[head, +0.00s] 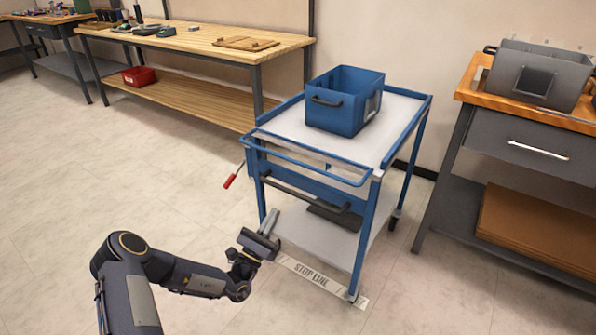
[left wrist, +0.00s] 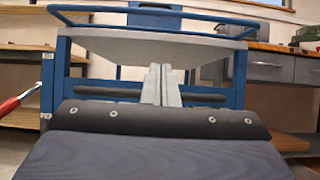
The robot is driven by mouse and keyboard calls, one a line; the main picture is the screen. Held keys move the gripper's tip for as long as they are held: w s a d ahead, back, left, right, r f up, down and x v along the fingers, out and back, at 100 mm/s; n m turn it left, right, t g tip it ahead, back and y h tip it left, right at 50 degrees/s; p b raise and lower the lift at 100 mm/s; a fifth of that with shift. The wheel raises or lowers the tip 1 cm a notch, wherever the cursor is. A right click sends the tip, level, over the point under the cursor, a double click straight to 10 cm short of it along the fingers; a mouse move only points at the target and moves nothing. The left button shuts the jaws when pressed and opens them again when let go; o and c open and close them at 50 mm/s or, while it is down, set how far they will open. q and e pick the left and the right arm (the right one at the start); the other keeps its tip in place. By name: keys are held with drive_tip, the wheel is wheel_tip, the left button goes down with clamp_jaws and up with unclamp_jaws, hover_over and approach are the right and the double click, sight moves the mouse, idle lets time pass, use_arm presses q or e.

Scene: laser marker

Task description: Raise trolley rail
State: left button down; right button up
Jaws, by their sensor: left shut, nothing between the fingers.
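The blue trolley (head: 367,238) has a light top and stands at the centre right in the head view. A blue tubular rail (head: 318,167) runs across its near end at the top; it also shows in the left wrist view (left wrist: 150,9). A dark bar (head: 300,194) crosses below it; in the left wrist view this bar (left wrist: 205,99) is partly behind my fingers. My left gripper (head: 270,219) is shut and empty, low in front of the trolley's near end, below the dark bar. Its closed fingers (left wrist: 162,84) point at the trolley. My right gripper is not in view.
A blue bin (head: 335,117) stands on the trolley top. A red-handled lever (head: 230,181) sticks out at its left side. A floor strip marked STOP LINE (head: 311,276) lies at the near end. A workbench (head: 455,186) stands close on the right; open floor lies left.

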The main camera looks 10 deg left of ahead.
use_arm(q)
drive_tip(key=s+r+b+x, duration=0.1)
drive_tip(key=r+b+x, duration=0.1)
drive_tip(key=x, duration=1)
drive_tip(key=shift+a+r, duration=0.15)
drive_tip(key=shift+r, duration=0.1)
drive_tip(key=shift+w, duration=0.1)
